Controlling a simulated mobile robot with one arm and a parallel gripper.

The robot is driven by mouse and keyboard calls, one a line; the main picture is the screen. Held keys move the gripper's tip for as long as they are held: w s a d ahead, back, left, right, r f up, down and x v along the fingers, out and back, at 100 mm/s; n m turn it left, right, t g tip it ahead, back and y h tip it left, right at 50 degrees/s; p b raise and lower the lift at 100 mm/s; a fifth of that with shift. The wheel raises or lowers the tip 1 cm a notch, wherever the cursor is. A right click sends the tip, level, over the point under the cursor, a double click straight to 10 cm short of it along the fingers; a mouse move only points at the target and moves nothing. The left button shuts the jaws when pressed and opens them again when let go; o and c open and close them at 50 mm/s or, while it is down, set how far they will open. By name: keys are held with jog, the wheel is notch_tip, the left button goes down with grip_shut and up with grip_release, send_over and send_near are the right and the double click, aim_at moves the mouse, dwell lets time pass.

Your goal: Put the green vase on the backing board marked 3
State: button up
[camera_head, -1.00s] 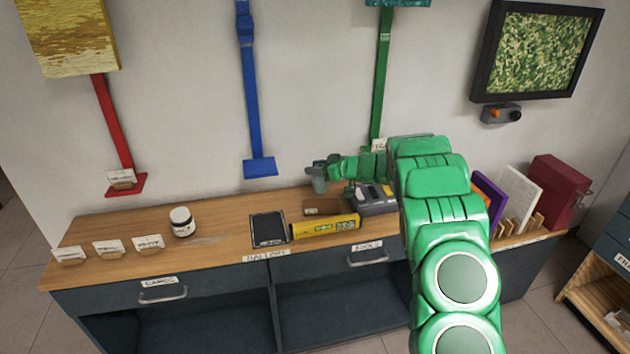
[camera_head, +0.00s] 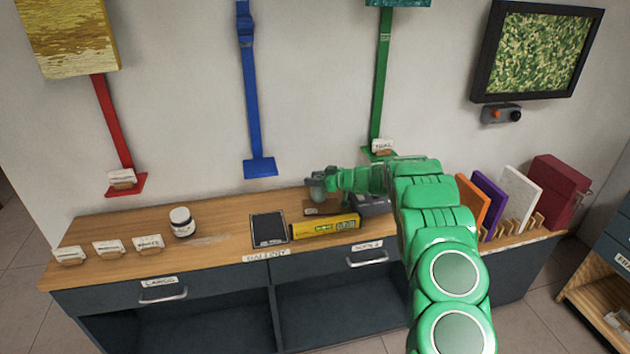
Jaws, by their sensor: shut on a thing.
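My gripper (camera_head: 316,182) is at the end of my green arm, over the back part of the wooden counter. It is shut on a small grey-green thing, which looks like the green vase (camera_head: 318,196). The vase is small and partly hidden by the gripper. I cannot tell if its base touches the counter. I can read no number 3, so I cannot tell which thing is the backing board marked 3.
On the counter (camera_head: 105,228) lie a dark flat panel (camera_head: 268,229), a yellow level (camera_head: 326,225) and a dark tool (camera_head: 374,206) partly behind my arm. A white jar (camera_head: 181,222) and small cards stand left. Upright coloured boards (camera_head: 520,196) stand right. Left-centre counter is clear.

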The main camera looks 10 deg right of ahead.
jog(key=shift+f, duration=0.35)
jog(key=o, duration=1.1)
jog(key=shift+o, duration=0.2)
jog(key=shift+r, duration=0.1)
jog(key=shift+s+d+r, duration=0.1)
jog(key=shift+r, duration=0.05)
jog(key=v, duration=1.1)
jog(key=shift+s+d, duration=0.2)
jog(key=shift+r, duration=0.15)
